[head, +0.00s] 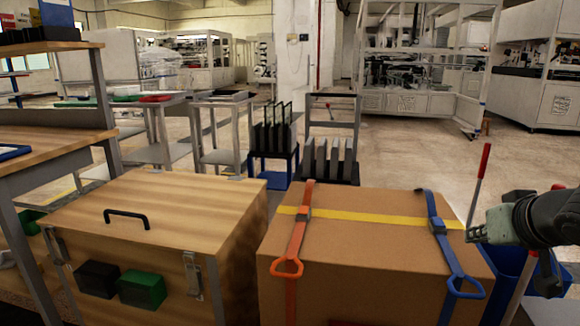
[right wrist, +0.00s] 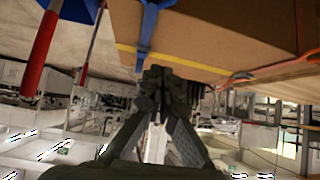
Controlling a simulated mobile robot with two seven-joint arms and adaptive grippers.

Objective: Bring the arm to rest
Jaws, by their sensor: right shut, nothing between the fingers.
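My right gripper (head: 472,235) is at the right of the head view, beside the right edge of the cardboard box (head: 365,265) near the blue strap (head: 438,228). In the right wrist view the fingers of my right gripper (right wrist: 156,80) are together with nothing between them. The blue strap (right wrist: 147,28) and the cardboard box (right wrist: 215,32) appear just beyond the fingertips there; whether they touch, I cannot tell. My left gripper is not in view.
An orange strap (head: 297,235) also crosses the box. A wooden crate (head: 190,210) with a black handle stands to its left. A red-and-white pole (head: 480,180) and a blue bin (head: 512,268) are close to my right arm.

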